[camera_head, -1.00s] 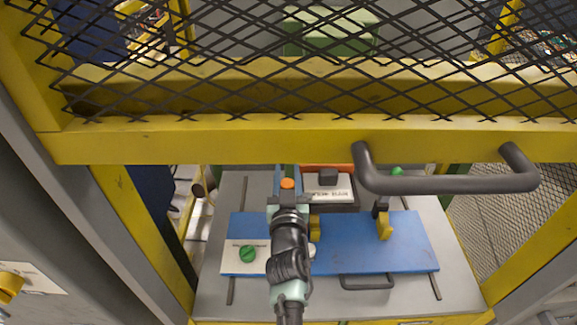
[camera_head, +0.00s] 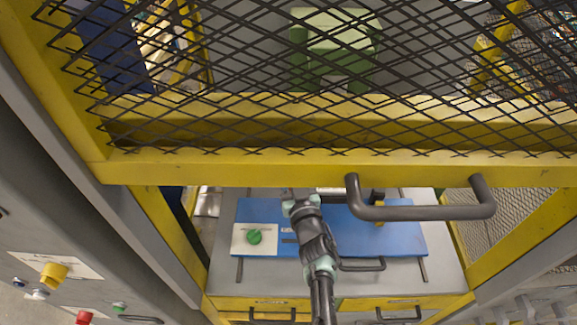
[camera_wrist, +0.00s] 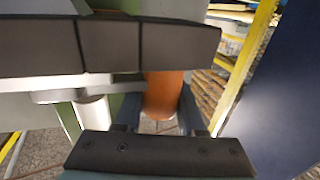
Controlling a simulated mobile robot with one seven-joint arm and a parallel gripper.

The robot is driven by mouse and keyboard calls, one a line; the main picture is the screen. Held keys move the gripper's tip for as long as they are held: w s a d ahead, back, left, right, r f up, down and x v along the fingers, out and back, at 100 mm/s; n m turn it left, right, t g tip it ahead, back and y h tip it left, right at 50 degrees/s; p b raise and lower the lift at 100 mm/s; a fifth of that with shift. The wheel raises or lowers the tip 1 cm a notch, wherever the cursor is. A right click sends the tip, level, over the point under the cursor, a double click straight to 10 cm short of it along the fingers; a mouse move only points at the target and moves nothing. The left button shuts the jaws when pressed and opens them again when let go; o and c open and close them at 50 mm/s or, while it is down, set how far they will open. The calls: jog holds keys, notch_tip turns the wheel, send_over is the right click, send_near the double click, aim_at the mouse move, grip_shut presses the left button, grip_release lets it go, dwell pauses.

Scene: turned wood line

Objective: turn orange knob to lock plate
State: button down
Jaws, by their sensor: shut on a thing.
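The orange knob (camera_wrist: 163,95) shows in the wrist view between the two dark jaws of my gripper (camera_wrist: 150,100), which are shut on it. In the head view the yellow guard bar covers the knob and my gripper's tips; my dark wrist shows just below the bar. The blue plate (camera_head: 400,240) lies flat on the grey table below, partly covered by my arm. How far the knob is turned I cannot tell.
A yellow guard frame (camera_head: 240,170) with black mesh and a dark handle (camera_head: 425,212) crosses above my arm. A green knob (camera_head: 254,237) sits on a white label at the plate's left. A control panel with a yellow knob (camera_head: 53,274) stands at the left.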

jog(key=shift+a, duration=0.1)
jog(key=c, duration=0.5)
grip_release()
jog(key=shift+s+d, duration=0.2)
jog(key=shift+s, duration=0.1)
jog(key=p+v, duration=0.6)
jog(key=v, duration=0.6)
jog(key=shift+s, duration=0.2)
